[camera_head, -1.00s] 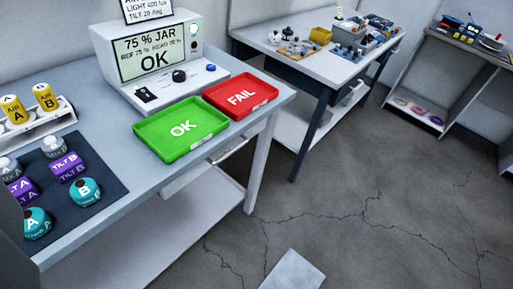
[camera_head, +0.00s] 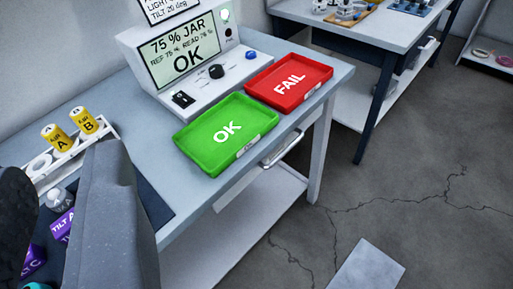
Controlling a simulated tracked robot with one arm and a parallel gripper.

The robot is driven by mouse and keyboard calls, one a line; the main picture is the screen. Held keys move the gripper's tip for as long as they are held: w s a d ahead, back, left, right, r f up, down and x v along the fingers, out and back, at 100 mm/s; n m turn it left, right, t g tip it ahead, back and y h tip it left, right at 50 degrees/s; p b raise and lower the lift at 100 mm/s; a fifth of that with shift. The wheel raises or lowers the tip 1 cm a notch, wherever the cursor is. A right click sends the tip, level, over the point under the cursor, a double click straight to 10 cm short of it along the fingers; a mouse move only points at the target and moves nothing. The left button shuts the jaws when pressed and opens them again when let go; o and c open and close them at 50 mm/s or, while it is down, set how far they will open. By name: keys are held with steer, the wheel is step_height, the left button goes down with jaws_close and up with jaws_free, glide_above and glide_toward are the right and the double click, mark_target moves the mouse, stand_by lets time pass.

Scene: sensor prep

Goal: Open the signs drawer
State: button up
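A pale drawer front (camera_head: 240,186) sits under the front edge of the grey workbench (camera_head: 188,205), below the green OK tray. A metal bar handle (camera_head: 282,150) shows at its right part. The drawer looks shut, and I can read no label on it. My gripper (camera_head: 65,190) shows only in part at the lower left, as a dark piece and a grey piece, left of the drawer and apart from the handle. Its fingertips are not clear, so I cannot tell if it is open.
The green OK tray (camera_head: 205,160) and red FAIL tray (camera_head: 320,72) lie above the drawer, before a display unit (camera_head: 165,72). Yellow AIR jars (camera_head: 86,121) and purple TILT blocks (camera_head: 62,224) stand left. A lower shelf (camera_head: 225,250) is below. Open floor (camera_head: 430,160) lies right.

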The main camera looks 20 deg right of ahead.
steer(key=w+d+f+m+t+p, duration=0.1)
steer(key=w+d+f+m, duration=0.15)
steer(key=w+f, duration=0.35)
steer(key=w+d+f+m+p, duration=0.1)
steer(key=w+f+m+p, duration=0.2)
steer(key=w, duration=0.5)
steer(key=m+t+h+p, duration=0.1)
steer(key=m+h+p, duration=0.6)
steer(key=m, duration=1)
glide_toward(289, 146)
steer(key=shift+h, duration=0.8)
steer(key=shift+w+a+f+b+x, duration=0.1)
steer(key=shift+f+b+x, duration=0.3)
steer(key=shift+x, duration=1.2)
steer(key=shift+w+a+f+b+x, duration=0.1)
steer(key=shift+b+x, duration=0.55)
steer(key=shift+x, duration=1)
steer(key=shift+w+a+f+b+x, duration=0.1)
steer(key=shift+f+b+x, duration=0.3)
steer(key=shift+x, duration=1.2)
steer(key=shift+r, duration=0.25)
